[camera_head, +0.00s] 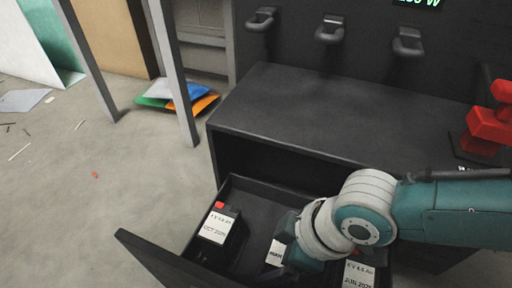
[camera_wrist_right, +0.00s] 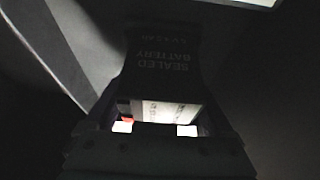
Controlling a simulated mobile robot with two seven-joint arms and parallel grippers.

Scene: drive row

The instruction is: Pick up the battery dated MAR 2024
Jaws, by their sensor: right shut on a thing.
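My right gripper (camera_head: 288,250) reaches down into the open drawer (camera_head: 160,258) and is shut on a dark battery. In the right wrist view the battery (camera_wrist_right: 165,65) has "SEALED BATTERY" on its side and sits between the fingers (camera_wrist_right: 155,128). A white label and a bit of red show at its near end. In the head view part of its white label (camera_head: 275,253) shows beside the gripper; its date is too small and covered to read surely. A battery labelled OCT 2025 (camera_head: 216,228) stands to the left, one labelled JUN 2025 (camera_head: 358,274) to the right. My left gripper is out of view.
The drawer is pulled out of a dark cabinet (camera_head: 300,110) with hooks on its back panel. A red object (camera_head: 490,122) stands on the cabinet at the right. Coloured folders (camera_head: 178,97) lie on the floor.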

